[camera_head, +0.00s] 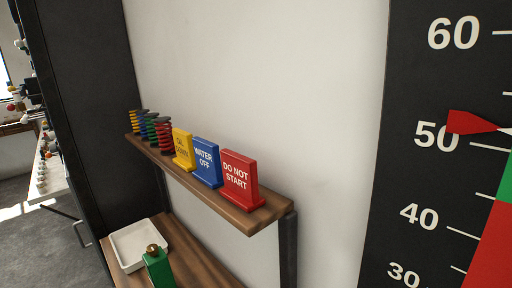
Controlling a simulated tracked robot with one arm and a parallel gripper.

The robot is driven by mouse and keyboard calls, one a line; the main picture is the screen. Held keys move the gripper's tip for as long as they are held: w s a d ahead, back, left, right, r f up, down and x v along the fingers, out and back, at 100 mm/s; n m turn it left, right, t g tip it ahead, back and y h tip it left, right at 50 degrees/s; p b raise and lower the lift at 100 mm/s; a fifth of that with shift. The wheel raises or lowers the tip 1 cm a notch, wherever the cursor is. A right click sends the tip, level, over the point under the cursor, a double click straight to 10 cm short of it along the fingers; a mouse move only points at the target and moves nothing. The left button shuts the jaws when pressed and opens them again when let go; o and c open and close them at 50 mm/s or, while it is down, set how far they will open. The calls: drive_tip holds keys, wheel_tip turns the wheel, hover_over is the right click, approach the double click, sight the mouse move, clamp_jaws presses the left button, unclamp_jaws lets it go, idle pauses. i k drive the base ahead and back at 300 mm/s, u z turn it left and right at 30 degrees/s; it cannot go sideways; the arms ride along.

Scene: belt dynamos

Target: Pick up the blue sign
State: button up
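The blue sign (207,174) reads "WATER OFF" in white letters. It stands upright on a narrow wooden shelf (262,213), near the middle of the head camera view. A yellow sign (183,156) stands to its left and partly hides no more than its edge. A red sign (239,183) reading "DO NOT START" stands to its right, close to the shelf's near end. My gripper is not visible in this view.
Several coloured springs (164,138) stand at the shelf's far end. Below are a wooden surface (193,262), a white tray (125,245) and a green object with a brass knob (159,269). A large dark gauge panel (400,170) fills the right side. A dark post stands left.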

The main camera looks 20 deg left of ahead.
sight(209, 171)
drive_tip(key=u, duration=0.2)
drive_tip(key=i, duration=1.2)
drive_tip(key=u, duration=0.6)
